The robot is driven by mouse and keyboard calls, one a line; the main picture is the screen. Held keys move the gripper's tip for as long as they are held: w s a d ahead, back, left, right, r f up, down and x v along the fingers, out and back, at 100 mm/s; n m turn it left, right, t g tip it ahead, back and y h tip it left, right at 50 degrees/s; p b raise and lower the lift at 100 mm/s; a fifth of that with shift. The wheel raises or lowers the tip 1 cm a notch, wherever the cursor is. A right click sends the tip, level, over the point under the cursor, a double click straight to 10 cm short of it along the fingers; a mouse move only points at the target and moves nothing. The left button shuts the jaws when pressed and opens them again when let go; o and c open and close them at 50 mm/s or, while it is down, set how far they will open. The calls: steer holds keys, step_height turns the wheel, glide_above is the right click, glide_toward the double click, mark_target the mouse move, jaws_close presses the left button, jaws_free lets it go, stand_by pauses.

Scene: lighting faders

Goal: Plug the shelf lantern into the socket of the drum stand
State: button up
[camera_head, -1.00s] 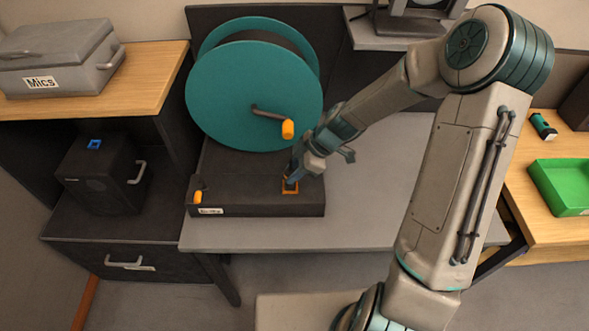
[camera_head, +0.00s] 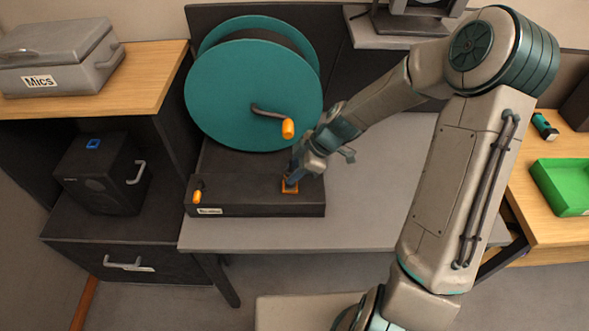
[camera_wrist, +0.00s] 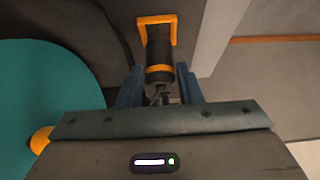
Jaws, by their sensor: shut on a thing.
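The drum stand carries a large teal cable drum (camera_head: 235,95) on a dark base (camera_head: 250,205). The base has an orange-framed socket (camera_head: 289,190) near its right end, also seen in the wrist view (camera_wrist: 142,30). My gripper (camera_head: 292,179) is at this socket, its blue fingers shut on a dark plug with an orange band (camera_wrist: 159,55). In the wrist view the plug's far end overlaps the orange frame; I cannot tell how deep it sits. The likely shelf lantern (camera_head: 412,14), a dark-framed thing with a pale face, is cut off at the top edge.
An orange crank handle (camera_head: 288,128) juts from the drum, close to my gripper. A small orange-ended part (camera_head: 197,195) is at the base's left. The grey tabletop (camera_head: 390,190) to the right is clear. A green tray (camera_head: 565,185) lies far right.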

steer(key=shift+f+b, duration=0.8)
steer(key=shift+b, duration=0.2)
stand_by(0.5)
steer(key=shift+s+f, duration=0.1)
steer(key=shift+s, duration=0.05)
stand_by(0.5)
steer(key=o, duration=1.1)
steer(key=shift+d, duration=0.1)
steer(key=shift+w+d+r, duration=0.2)
steer(key=shift+r, duration=0.25)
steer(key=b+v, duration=0.1)
steer(key=v, duration=1.1)
steer(key=shift+s+d+r, duration=0.1)
steer(key=shift+d+r, duration=0.1)
steer(key=shift+r, duration=0.15)
